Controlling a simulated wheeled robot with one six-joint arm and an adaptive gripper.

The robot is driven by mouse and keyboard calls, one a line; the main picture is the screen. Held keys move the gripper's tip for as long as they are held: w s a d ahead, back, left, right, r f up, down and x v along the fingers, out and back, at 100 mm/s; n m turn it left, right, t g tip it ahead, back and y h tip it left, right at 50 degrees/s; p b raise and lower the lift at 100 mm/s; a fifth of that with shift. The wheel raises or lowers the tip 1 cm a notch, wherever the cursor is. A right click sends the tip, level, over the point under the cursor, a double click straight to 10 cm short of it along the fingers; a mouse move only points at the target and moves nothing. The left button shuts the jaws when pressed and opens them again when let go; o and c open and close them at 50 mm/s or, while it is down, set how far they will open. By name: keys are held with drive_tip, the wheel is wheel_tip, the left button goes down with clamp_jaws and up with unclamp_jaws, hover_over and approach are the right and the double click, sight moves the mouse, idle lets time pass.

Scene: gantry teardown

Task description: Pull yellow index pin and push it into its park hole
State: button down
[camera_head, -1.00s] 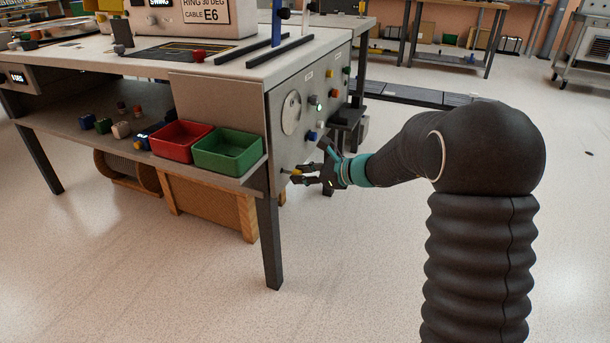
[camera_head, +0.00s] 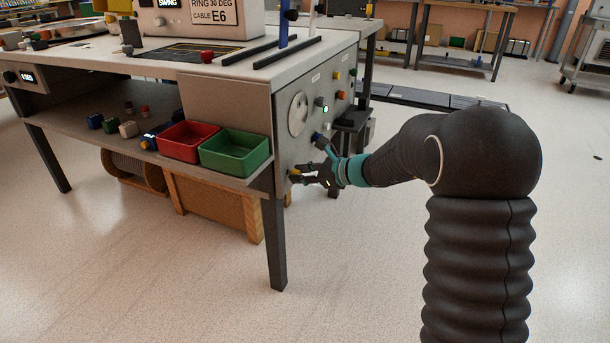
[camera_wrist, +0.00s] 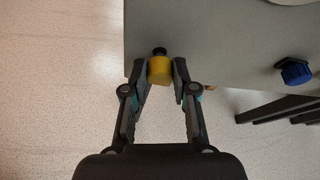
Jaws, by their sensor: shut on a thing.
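My gripper (camera_head: 297,175) is at the near lower part of the table's grey end panel (camera_head: 288,152). It is shut on the yellow index pin (camera_wrist: 159,70), with one finger on each side of its yellow knob; the knob also shows in the head view (camera_head: 293,175). A short black piece shows beyond the knob, against the panel near its edge. The knob sits close to the panel. How deep the pin sits, and the hole itself, are hidden.
A blue knob (camera_wrist: 293,72) sticks out of the panel beside my gripper. A round pale disc (camera_head: 298,114) and several coloured knobs are higher up. A green bin (camera_head: 235,152) and a red bin (camera_head: 185,140) stand on the shelf. Floor on the right is open.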

drive_tip(key=shift+w+a, duration=0.25)
drive_tip(key=shift+a, duration=0.25)
drive_tip(key=c, duration=0.8)
unclamp_jaws()
drive_tip(key=shift+c, duration=0.2)
drive_tip(key=shift+d, duration=0.1)
drive_tip(key=shift+d+f+v, duration=0.35)
drive_tip(key=shift+f+v, duration=0.4)
drive_tip(key=shift+v, duration=7.05)
drive_tip(key=s+d+f+n+g+h, duration=0.1)
drive_tip(key=s+f+n+g+h, duration=0.1)
drive_tip(key=s+f+n, duration=0.35)
drive_tip(key=s+d+n+g+h+p, duration=0.1)
drive_tip(key=s+d+n+h, duration=0.15)
drive_tip(key=s, duration=0.25)
drive_tip(key=s+d+n+g+h+p, duration=0.1)
drive_tip(key=s+n+g+h, duration=0.1)
drive_tip(key=s+n, duration=0.3)
drive_tip(key=s+d+r+n+t+h+p, duration=0.2)
drive_tip(key=s+r+n+p, duration=0.1)
drive_tip(key=s+r, duration=0.4)
drive_tip(key=s+d+r+n+t+h+p, duration=0.2)
drive_tip(key=s+d+r+n+h+p, duration=0.1)
drive_tip(key=s+r, duration=0.5)
drive_tip(key=shift+s+r+n+t+h+p, duration=0.35)
drive_tip(key=shift+s+n+p, duration=0.15)
drive_tip(key=shift+s, duration=0.6)
